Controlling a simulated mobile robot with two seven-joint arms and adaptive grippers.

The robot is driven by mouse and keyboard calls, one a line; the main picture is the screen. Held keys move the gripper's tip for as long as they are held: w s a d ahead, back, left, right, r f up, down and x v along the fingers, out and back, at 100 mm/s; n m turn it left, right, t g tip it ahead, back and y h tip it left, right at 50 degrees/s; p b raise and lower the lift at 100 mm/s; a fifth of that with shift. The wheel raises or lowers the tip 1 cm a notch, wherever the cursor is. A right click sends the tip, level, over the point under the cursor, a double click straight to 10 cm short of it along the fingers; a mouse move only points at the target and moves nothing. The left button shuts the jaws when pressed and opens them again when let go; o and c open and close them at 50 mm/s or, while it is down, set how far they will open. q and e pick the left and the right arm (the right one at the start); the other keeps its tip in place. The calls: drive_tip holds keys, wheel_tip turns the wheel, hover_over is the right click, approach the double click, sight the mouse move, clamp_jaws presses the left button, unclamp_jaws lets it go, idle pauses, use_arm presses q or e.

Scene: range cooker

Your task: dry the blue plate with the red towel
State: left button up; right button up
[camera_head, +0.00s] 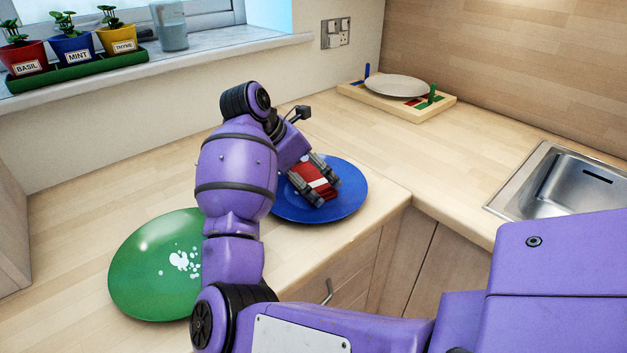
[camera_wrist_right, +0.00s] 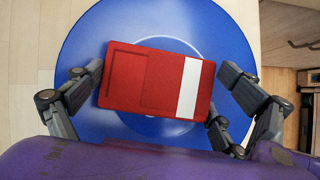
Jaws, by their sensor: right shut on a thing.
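The blue plate (camera_head: 347,190) lies flat on the counter near its front edge; it also fills much of the right wrist view (camera_wrist_right: 150,30). The folded red towel (camera_head: 318,180) with a white stripe is over the plate's middle; in the right wrist view the towel (camera_wrist_right: 140,75) is slightly tilted. My right gripper (camera_head: 318,184) is above the plate with its fingers at both sides of the towel, shut on it. I cannot tell whether the towel touches the plate. My left gripper is not in view.
A green plate (camera_head: 140,265) with white spots lies left, partly behind my right arm. A wooden rack (camera_head: 440,106) with a pale plate (camera_head: 397,86) stands at the back. The sink (camera_head: 570,190) is right. Potted herbs (camera_head: 72,48) line the windowsill.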

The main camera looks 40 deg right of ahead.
drive_tip(key=shift+w, duration=0.2)
drive_tip(key=shift+s+a+p, duration=0.1)
drive_tip(key=shift+s+p, duration=0.3)
drive_tip(key=shift+s, duration=0.65)
drive_tip(key=shift+w+b, duration=0.5)
drive_tip(key=shift+w, duration=0.6)
drive_tip(key=shift+s+p, duration=0.35)
drive_tip(key=shift+s, duration=0.75)
drive_tip(key=shift+w, duration=0.15)
drive_tip(key=shift+w+f+b, duration=0.1)
drive_tip(key=shift+w+b, duration=0.35)
drive_tip(key=shift+w, duration=0.4)
